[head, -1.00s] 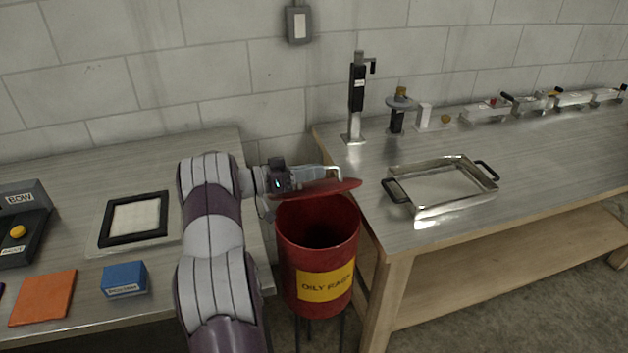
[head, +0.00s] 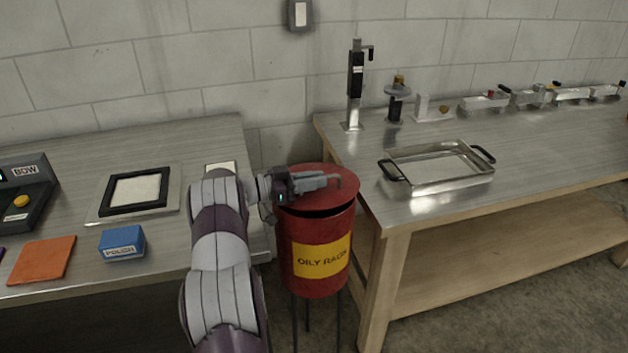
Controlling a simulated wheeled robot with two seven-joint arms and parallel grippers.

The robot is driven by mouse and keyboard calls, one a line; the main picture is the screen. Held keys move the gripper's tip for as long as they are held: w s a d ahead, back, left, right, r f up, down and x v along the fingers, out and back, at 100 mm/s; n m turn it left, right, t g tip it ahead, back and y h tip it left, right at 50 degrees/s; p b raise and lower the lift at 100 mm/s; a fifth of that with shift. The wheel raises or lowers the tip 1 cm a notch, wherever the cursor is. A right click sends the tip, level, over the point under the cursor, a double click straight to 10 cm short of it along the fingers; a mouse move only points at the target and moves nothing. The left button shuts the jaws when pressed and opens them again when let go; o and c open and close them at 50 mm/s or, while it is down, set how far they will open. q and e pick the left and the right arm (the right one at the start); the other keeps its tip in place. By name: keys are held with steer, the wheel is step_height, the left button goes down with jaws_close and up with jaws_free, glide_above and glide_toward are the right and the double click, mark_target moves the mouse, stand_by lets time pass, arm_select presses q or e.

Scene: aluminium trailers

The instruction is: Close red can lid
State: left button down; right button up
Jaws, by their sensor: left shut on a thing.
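The red can (head: 300,270) with a yellow "OILY RAGS" label stands on thin legs between two benches. Its red lid (head: 335,200) lies nearly flat over the mouth, with a dark gap showing along the front edge. My left gripper (head: 333,182) is over the top of the lid, shut on its handle, which is mostly hidden by the fingers. My right gripper is not in view.
The left bench holds a black-framed panel (head: 105,194), a blue block (head: 122,244) and an orange cloth (head: 42,261). A block wall stands behind.

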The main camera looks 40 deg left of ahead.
arm_select(q)
steer(key=c, duration=1.2)
jaws_free()
steer(key=shift+a, duration=0.1)
steer(key=shift+o, duration=0.2)
steer(key=r, duration=0.2)
steer(key=d+r, duration=0.1)
steer(key=r, duration=0.1)
steer(key=shift+w+r, duration=0.1)
steer(key=shift+r, duration=0.3)
steer(key=w+d+r, duration=0.1)
steer(key=d+r, duration=0.5)
steer(key=d, duration=0.4)
steer(key=shift+w+d+b, duration=0.2)
steer(key=shift+d+b, duration=0.1)
steer(key=shift+b, duration=0.05)
